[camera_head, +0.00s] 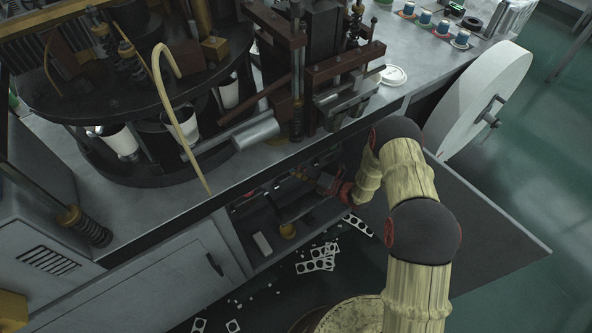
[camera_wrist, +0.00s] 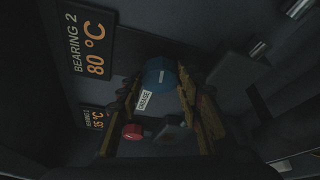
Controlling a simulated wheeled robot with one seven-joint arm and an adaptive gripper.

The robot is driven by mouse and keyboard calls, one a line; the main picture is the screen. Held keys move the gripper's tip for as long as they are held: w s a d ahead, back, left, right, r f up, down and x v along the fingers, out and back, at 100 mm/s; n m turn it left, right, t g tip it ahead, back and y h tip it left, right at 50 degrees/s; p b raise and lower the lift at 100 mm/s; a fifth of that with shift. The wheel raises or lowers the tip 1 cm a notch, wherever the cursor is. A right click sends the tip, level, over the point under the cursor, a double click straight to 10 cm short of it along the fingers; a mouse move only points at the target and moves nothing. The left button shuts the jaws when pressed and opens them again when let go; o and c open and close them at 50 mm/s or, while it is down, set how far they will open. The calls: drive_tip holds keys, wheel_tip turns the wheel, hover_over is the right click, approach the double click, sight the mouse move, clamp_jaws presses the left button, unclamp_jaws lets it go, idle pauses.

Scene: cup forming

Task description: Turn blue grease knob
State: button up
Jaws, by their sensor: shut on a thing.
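The blue grease knob (camera_wrist: 160,74) is a round dial with a pale line across its face, in the upper middle of the wrist view. A small white label (camera_wrist: 145,100) sits just below it. My gripper (camera_wrist: 158,88) has one worn yellow-black finger on each side of the knob and is shut on it. In the head view my gripper (camera_head: 327,186) reaches into the open cabinet under the machine table, where the knob is hidden.
In the wrist view, a red knob (camera_wrist: 132,131) and a grey knob (camera_wrist: 172,133) sit below the blue one. Temperature displays, including the Bearing 2 display (camera_wrist: 88,45), are at left. An open cabinet door (camera_head: 480,215) stands right of my arm.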

drive_tip(key=shift+f+m+t+y+b, duration=0.1)
drive_tip(key=shift+m+t+y+b, duration=0.2)
drive_tip(key=shift+m, duration=0.7)
drive_tip(key=shift+f+m+t+y+b, duration=0.1)
drive_tip(key=shift+m+y+b, duration=0.3)
drive_tip(key=shift+m, duration=0.6)
drive_tip(key=shift+d, duration=0.1)
drive_tip(key=o, duration=1.2)
drive_tip(key=shift+c, duration=0.2)
drive_tip(key=v, duration=1.2)
drive_tip(key=shift+w, duration=0.15)
drive_tip(key=shift+f, duration=0.1)
